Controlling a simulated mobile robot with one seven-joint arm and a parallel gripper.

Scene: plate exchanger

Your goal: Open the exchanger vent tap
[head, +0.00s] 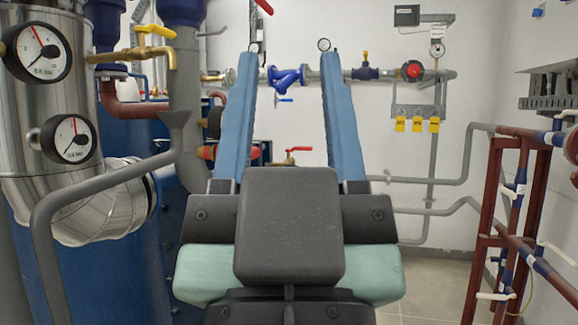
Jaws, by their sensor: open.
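A brass tap with a yellow lever (155,31) is at the upper left, and I take it for the exchanger vent tap. Its spout bends down above a grey funnel (175,119) on a drain pipe. The lever lies nearly level, pointing right; I cannot tell the valve's state from it. My gripper (289,58) is in the middle of the view, with its two long blue fingers wide apart and pointing away from me. It is to the right of the tap, apart from it. Nothing is held between the fingers. The gripper body hides what lies below.
Two dial gauges (38,51) (71,139) sit on the shiny metal-clad pipe (100,200) at the left. A wall pipe with a blue valve (287,77) is behind. Dark red pipes (481,220) stand at the right.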

